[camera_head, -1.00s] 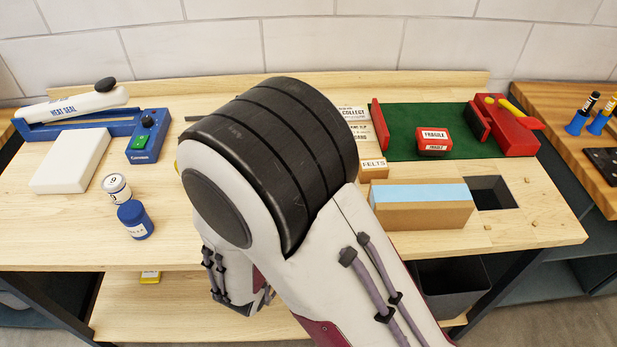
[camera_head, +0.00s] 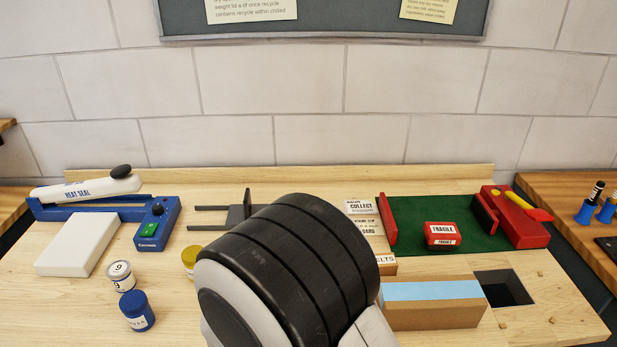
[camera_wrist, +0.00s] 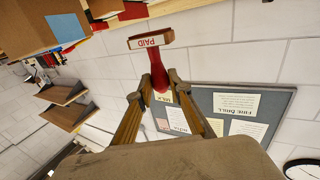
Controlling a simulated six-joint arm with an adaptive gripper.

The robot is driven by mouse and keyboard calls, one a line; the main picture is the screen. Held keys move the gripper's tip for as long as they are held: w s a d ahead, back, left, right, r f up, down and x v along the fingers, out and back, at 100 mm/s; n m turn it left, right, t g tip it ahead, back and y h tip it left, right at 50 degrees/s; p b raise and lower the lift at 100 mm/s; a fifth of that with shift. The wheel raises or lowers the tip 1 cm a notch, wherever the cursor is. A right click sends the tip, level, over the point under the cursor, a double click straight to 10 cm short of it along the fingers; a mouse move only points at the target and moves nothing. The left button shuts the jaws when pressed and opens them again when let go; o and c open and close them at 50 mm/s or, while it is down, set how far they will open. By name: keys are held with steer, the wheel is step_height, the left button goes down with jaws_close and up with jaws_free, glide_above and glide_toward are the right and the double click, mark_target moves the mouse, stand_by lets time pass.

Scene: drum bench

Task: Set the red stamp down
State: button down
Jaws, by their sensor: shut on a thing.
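The red stamp (camera_wrist: 158,72) shows in the wrist view, with a red handle and a wooden block labelled PAID at its far end. My gripper (camera_wrist: 156,85) is shut on the red handle between its two fingers. The stamp is held up, with the tiled wall behind it in that picture. In the head view my own arm covers the middle of the bench, and neither my gripper nor the held stamp can be seen there.
On the bench (camera_head: 78,301) are a blue heat sealer (camera_head: 95,210), a white block (camera_head: 77,252), small jars, a cardboard box with a blue top (camera_head: 433,306), a green mat (camera_head: 420,210) with a red FRAGILE block (camera_head: 441,234), and a square opening (camera_head: 503,288). Front left has bare wood.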

steer(key=w+a+r+n+t+y, duration=0.1)
steer(key=a+r+n+y, duration=0.6)
steer(key=a+r+y, duration=0.55)
steer(key=s+a+r+n+g+y, duration=0.1)
steer(key=s+a+r+n+y, duration=0.1)
steer(key=s+r, duration=0.3)
steer(key=s+a+r+n+g+y, duration=0.2)
steer(key=s+a+r+n+y, duration=0.1)
steer(key=r, duration=0.6)
steer(key=shift+s+a+r+n+y, duration=0.3)
steer(key=shift+s+n+y, duration=0.5)
steer(key=shift+s, duration=0.95)
steer(key=shift+f, duration=0.1)
